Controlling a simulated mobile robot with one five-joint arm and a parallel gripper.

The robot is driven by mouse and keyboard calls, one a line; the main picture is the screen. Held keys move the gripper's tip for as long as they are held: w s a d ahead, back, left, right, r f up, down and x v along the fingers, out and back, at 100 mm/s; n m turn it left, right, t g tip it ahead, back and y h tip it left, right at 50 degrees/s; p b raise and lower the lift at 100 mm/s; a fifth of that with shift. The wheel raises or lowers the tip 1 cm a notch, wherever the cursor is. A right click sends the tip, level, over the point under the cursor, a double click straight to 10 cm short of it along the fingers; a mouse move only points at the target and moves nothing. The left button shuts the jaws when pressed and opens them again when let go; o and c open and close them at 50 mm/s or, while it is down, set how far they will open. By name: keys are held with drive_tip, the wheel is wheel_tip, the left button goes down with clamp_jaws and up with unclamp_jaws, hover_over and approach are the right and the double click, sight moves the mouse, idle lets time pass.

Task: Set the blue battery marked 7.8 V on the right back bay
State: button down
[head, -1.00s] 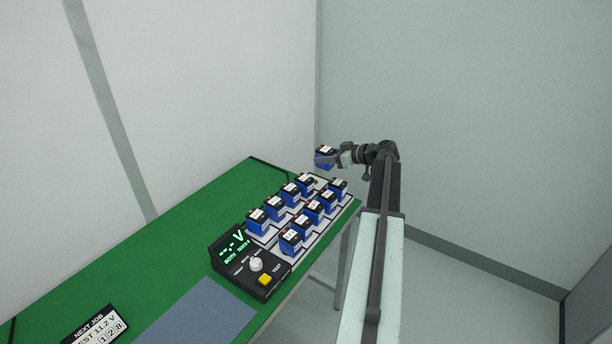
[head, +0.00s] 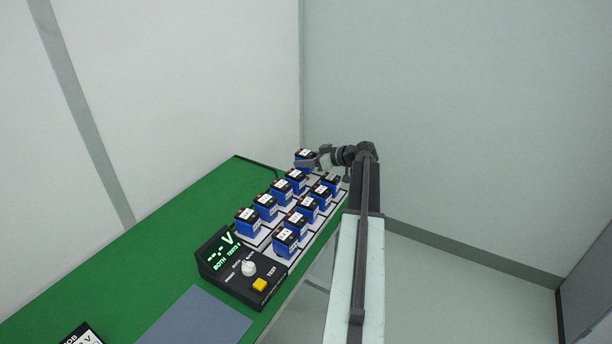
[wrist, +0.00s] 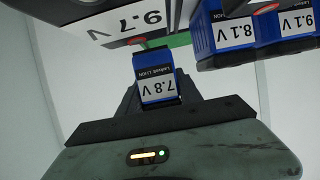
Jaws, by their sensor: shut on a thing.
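The blue battery marked 7.8 V (wrist: 158,76) has a black top and a white label, upside down in the wrist view. My gripper (head: 314,160) is shut on it, with dark fingers on both sides. In the head view the held battery (head: 305,155) is beyond the far end of the left row, looking slightly higher than the batteries there. I cannot tell whether it touches anything beneath. The back bay itself is hidden behind batteries and my gripper.
Two rows of blue batteries stand on a pale rack (head: 262,245) on the green table (head: 130,255). Batteries marked 9.7 V (wrist: 128,25), 8.1 V (wrist: 232,35) and 9.1 V (wrist: 298,24) are close to my gripper. A black tester (head: 232,272) stands at the near end.

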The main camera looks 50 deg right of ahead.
wheel_tip(320, 180, down, 4)
drive_tip(key=b, duration=0.3)
drive_tip(key=shift+b, duration=0.35)
drive_tip(key=shift+r, duration=0.3)
drive_tip(key=shift+f, duration=0.2)
drive_tip(key=c, duration=0.8)
unclamp_jaws()
drive_tip(key=shift+r, duration=0.1)
drive_tip(key=shift+s+r+p, duration=0.15)
drive_tip(key=shift+r+p, duration=0.1)
drive_tip(key=shift+p, duration=0.2)
drive_tip(key=p+v, duration=0.4)
drive_tip(key=v, duration=0.6)
drive_tip(key=shift+s+d+r, duration=0.15)
drive_tip(key=shift+s, duration=0.2)
drive_tip(key=shift+s+d, duration=0.1)
drive_tip(key=shift+s, duration=0.4)
